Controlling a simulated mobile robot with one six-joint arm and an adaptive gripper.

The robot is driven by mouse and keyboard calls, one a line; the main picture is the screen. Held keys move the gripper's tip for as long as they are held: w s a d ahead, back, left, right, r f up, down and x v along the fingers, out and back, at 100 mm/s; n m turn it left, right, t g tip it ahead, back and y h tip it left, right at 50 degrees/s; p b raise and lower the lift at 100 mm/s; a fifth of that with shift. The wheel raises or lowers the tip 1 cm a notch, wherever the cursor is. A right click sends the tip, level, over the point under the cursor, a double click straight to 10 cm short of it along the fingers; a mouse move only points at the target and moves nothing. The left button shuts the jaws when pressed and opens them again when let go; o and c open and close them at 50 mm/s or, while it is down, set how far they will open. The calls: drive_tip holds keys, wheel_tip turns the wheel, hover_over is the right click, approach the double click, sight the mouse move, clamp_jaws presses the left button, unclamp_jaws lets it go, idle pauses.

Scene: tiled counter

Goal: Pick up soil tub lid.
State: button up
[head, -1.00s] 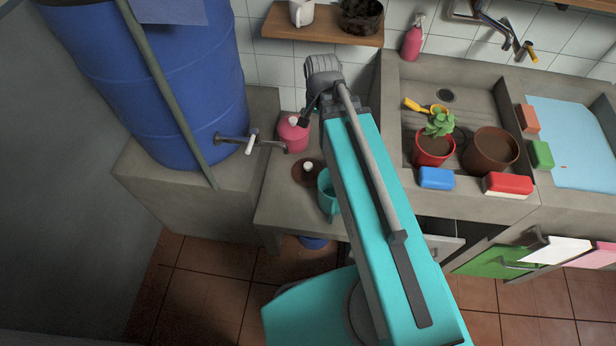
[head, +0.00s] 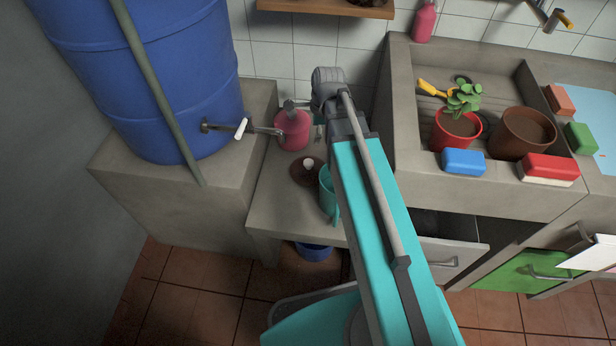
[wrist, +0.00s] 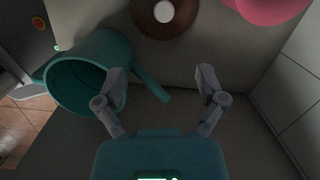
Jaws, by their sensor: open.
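The soil tub lid appears to be the brown disc (head: 299,176) with a pale round knob, lying flat on the low counter between the pink container and the teal mug. In the wrist view the brown disc (wrist: 145,25) is at the top edge, partly cut off. In the head view my gripper is mostly hidden by my own arm.
A teal mug (wrist: 118,60) stands close to my left finger; it also shows in the head view (head: 325,190). A pink container (head: 293,132) stands behind the lid, below the blue barrel's tap (head: 240,129). A tiled wall (wrist: 295,95) is at right in the wrist view.

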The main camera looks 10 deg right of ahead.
drive_tip(key=shift+w+d+f+m+b, duration=0.1)
drive_tip(key=shift+w+f+m+b, duration=0.15)
drive_tip(key=shift+f+m+b, duration=0.3)
drive_tip(key=shift+w+d+f+m+b, duration=0.1)
drive_tip(key=shift+w+f+m+b, duration=0.15)
drive_tip(key=shift+f+m, duration=0.4)
drive_tip(key=shift+f, duration=0.1)
drive_tip(key=shift+a+f, duration=0.1)
drive_tip(key=b, duration=0.8)
hover_over(309, 162)
drive_tip(key=d, duration=0.1)
wheel_tip(309, 162, down, 8)
drive_tip(key=shift+s+r, duration=0.1)
drive_tip(key=shift+r, duration=0.1)
drive_tip(key=shift+f+b, duration=0.3)
drive_tip(key=shift+f, duration=0.05)
drive_tip(key=shift+f, duration=0.15)
drive_tip(key=shift+a+f+b, duration=0.2)
drive_tip(key=shift+f+b, duration=0.6)
drive_tip(key=shift+b, duration=0.05)
drive_tip(key=shift+a+f+b, duration=0.15)
drive_tip(key=shift+f+b, duration=0.65)
drive_tip(key=shift+b, duration=0.05)
drive_tip(key=shift+a+f+b, duration=0.2)
drive_tip(key=shift+f+b, duration=0.6)
drive_tip(key=shift+b, duration=0.05)
clamp_jaws()
